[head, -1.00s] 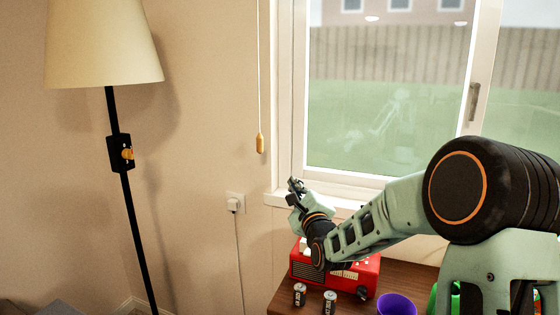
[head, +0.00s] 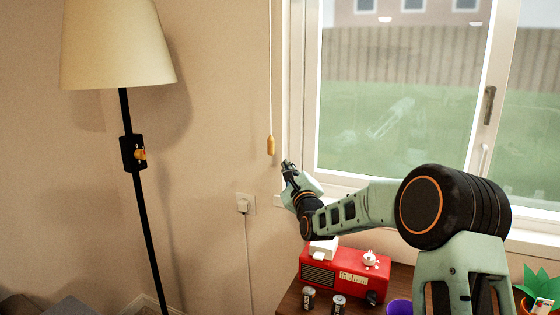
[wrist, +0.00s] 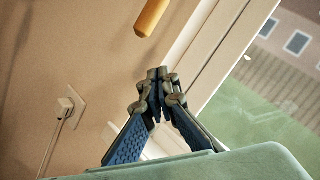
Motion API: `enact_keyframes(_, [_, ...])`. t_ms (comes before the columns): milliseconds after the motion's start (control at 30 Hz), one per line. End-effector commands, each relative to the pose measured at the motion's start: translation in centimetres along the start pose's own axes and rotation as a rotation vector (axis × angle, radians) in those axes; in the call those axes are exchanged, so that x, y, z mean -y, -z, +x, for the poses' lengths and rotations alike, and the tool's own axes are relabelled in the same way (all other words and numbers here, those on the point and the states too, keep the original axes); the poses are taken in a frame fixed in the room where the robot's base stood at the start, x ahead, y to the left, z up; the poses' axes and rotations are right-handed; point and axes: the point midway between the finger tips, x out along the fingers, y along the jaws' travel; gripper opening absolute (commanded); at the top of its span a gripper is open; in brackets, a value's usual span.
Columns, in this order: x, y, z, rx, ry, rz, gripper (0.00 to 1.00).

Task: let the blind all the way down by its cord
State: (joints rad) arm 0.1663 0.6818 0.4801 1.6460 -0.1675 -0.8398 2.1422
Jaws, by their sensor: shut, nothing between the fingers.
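The blind cord (head: 270,75) hangs straight down the wall just left of the window. It ends in a wooden pull (head: 271,145). The pull also shows at the top of the wrist view (wrist: 151,17), beyond my fingertips. My gripper (head: 287,165) is shut and empty, a little below and to the right of the pull in the head view, and apart from it. In the wrist view my gripper (wrist: 158,75) has its fingertips together. The blind itself is out of view above.
The window frame (head: 297,90) is close to the right of my gripper. A red radio (head: 345,276) stands on the wooden cabinet below, with batteries (head: 308,298) in front. A floor lamp (head: 133,165) stands left. A wall outlet (head: 246,204) is below the pull.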

Motion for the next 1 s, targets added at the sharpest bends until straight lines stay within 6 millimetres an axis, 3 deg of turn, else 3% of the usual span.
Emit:
enact_keyframes(33, [0.1, -1.5, 0.2, 0.009, -0.001, -0.002, 0.00])
enact_keyframes(200, [0.1, -2.9, 0.5, 0.006, 0.000, -0.002, 0.00])
enact_keyframes(733, [0.3, -3.5, 0.7, 0.005, 0.001, -0.001, 0.00])
enact_keyframes(867, [1.3, -4.4, 0.9, 0.007, 0.003, -0.001, 0.00])
enact_keyframes(1000, [3.6, -6.5, 1.4, 0.010, 0.007, -0.002, 0.00])
